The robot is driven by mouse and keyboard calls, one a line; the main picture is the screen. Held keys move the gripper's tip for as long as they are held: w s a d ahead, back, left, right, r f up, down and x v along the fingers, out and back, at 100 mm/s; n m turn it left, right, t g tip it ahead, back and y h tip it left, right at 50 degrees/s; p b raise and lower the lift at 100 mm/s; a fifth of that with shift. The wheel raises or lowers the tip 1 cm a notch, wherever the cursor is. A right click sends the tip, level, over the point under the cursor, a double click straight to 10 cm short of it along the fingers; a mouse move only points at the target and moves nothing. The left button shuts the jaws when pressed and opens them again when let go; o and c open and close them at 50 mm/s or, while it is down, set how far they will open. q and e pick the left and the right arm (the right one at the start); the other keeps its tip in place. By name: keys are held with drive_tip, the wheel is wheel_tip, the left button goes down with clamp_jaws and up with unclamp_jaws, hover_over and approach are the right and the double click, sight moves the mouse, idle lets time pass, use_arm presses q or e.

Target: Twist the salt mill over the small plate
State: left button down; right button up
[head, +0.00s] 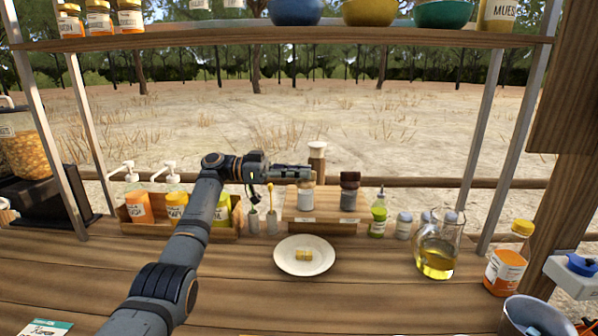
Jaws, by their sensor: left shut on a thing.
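The salt mill (306,201) appears to be the pale-bodied mill on the wooden stand behind the plate. My right gripper is not in view.
A dark-topped mill (349,193) stands right of the salt mill. Oil bottles (378,219), small shakers (404,226) and an oil jug (436,257) stand further right. A wooden crate of bottles (139,226) is left. A shelf (290,38) hangs above. The front counter is mostly clear.

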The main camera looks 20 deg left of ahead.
use_arm(q)
drive_tip(key=shift+m+g, duration=0.5)
drive_tip(key=shift+g, duration=0.3)
drive_tip(key=shift+f, duration=0.15)
drive_tip(key=c, duration=1.4)
unclamp_jaws()
drive_tip(key=shift+p, duration=0.3)
